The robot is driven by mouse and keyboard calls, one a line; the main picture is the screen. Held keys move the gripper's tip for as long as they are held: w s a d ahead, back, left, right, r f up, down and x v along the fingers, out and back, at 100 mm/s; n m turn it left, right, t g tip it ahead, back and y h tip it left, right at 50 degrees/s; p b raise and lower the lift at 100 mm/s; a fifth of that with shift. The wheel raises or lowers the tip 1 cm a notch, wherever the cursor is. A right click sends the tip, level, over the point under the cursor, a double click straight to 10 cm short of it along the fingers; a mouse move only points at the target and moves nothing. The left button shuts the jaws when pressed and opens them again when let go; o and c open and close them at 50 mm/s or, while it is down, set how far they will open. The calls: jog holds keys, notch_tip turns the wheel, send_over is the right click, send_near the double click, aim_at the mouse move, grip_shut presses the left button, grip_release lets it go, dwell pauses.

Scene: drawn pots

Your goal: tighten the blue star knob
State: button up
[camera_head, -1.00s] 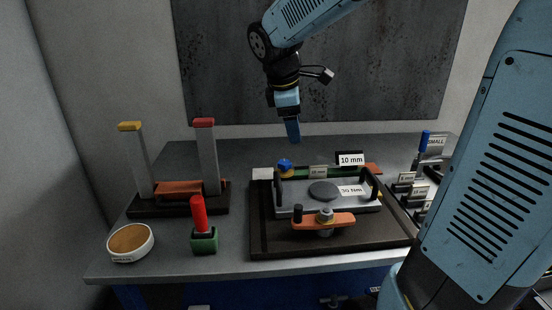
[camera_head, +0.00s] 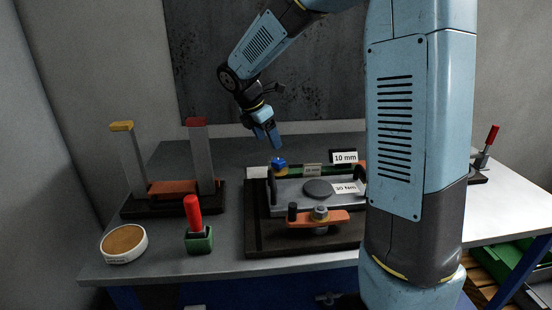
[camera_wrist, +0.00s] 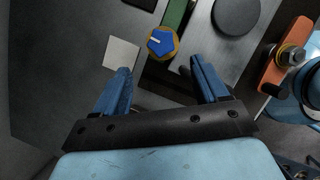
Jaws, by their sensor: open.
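The blue star knob (camera_head: 279,163) sits at the back left corner of the grey fixture plate (camera_head: 300,190). In the wrist view the knob (camera_wrist: 161,42) is blue with a white mark, on a brass-coloured base. My gripper (camera_head: 268,136) is above and slightly left of the knob in the head view, pointing down at a tilt. In the wrist view the two blue fingers of my gripper (camera_wrist: 165,78) are spread apart with nothing between them. The knob lies beyond the fingertips, between their lines and apart from them.
An orange clamp bar (camera_head: 333,217) with a nut is at the fixture's front. A round grey disc (camera_head: 318,187) lies on the plate. A red-handled tool stands in a green holder (camera_head: 198,241). Two tall posts (camera_head: 206,160) stand left. My arm hides the right side.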

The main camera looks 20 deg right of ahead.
aim_at(277, 161)
jog(key=x, duration=0.9)
jog(key=shift+c, duration=0.3)
jog(key=c, duration=1)
